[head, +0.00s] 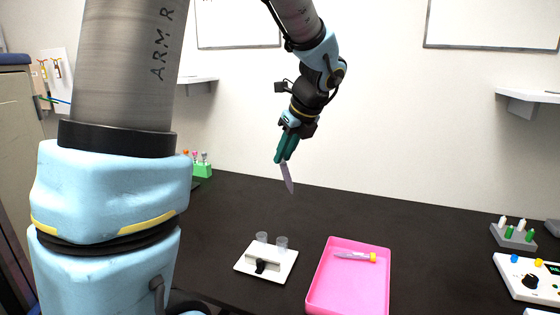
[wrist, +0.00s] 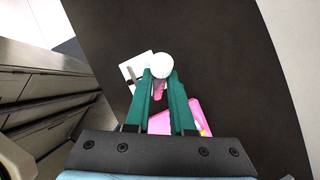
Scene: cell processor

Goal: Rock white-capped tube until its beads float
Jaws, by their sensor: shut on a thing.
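My gripper (head: 284,156) is shut on the white-capped tube (head: 288,180), high above the dark table. The tube has a pale purple body with a pointed lower end and hangs tilted, its tip down and to the right. In the wrist view its round white cap (wrist: 162,65) sits at the fingertips of my gripper (wrist: 163,78), with a bit of purple body below it. The cap is hidden by the fingers in the head view. The beads are too small to make out, so I cannot tell where they lie in the tube.
A pink tray (head: 318,290) holds a yellow-capped tube (head: 354,255). Left of it a white stand (head: 284,268) carries two clear cups. A grey rack (head: 513,238) with several tubes and a white device (head: 530,280) are at the right. A green rack (head: 203,170) stands far left.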

